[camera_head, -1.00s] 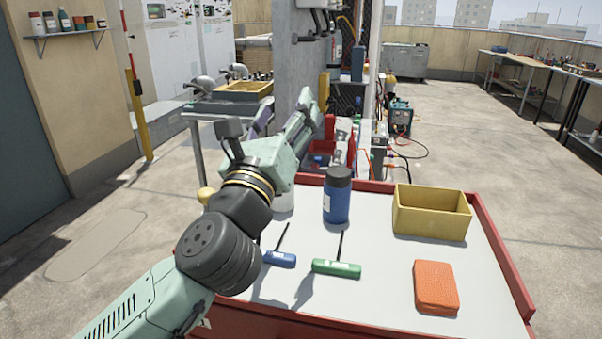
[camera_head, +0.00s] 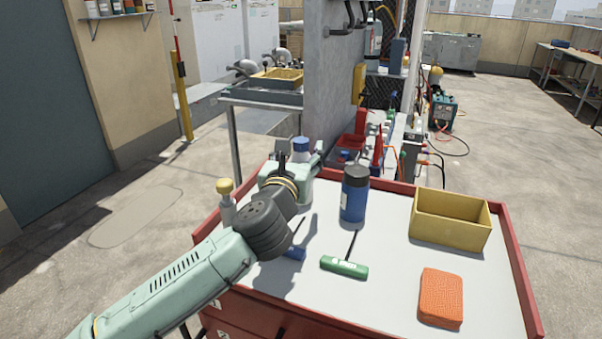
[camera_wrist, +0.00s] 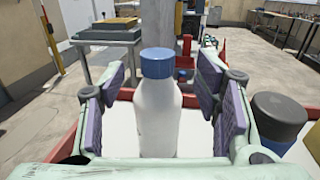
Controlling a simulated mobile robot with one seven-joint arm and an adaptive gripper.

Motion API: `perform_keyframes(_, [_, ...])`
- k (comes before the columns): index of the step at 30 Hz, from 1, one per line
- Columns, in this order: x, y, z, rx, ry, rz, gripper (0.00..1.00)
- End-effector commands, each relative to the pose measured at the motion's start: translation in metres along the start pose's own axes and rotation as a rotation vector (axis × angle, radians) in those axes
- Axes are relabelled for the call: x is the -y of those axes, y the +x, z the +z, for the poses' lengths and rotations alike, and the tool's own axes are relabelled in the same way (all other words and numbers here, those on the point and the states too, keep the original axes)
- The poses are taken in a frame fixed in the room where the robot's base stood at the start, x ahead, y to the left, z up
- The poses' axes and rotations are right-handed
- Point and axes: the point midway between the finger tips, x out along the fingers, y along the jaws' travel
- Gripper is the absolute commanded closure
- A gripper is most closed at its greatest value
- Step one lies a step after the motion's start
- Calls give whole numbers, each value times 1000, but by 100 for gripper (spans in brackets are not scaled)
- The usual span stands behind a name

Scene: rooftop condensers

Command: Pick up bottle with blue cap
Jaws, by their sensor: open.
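The white bottle with the blue cap (camera_wrist: 158,108) stands upright on the tray top, centred in the wrist view. In the head view only its blue cap (camera_head: 301,145) and upper part show; my arm hides the rest. My gripper (camera_wrist: 160,95) is open, with its purple-padded fingers on either side of the bottle. Gaps show between the pads and the bottle on both sides. In the head view my gripper (camera_head: 300,165) is at the left back of the red-rimmed cart top (camera_head: 390,270), mostly hidden by my wrist.
A blue bottle with a dark cap (camera_head: 354,195) stands close to the right of my gripper. A yellow-capped bottle (camera_head: 227,200) is left of my arm. A yellow bin (camera_head: 450,220), orange sponge (camera_head: 441,298), green-handled tool (camera_head: 344,267) and blue-handled tool (camera_head: 295,253) lie on the cart.

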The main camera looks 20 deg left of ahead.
Motion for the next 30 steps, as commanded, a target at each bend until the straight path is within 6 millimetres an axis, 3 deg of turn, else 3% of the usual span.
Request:
perform_keyframes(7, [-2, 36, 1, -1, -3, -3, 43])
perform_keyframes(16, [-3, 41, -2, 0, -1, 0, 43])
perform_keyframes(30, [-3, 41, -1, 0, -1, 0, 73])
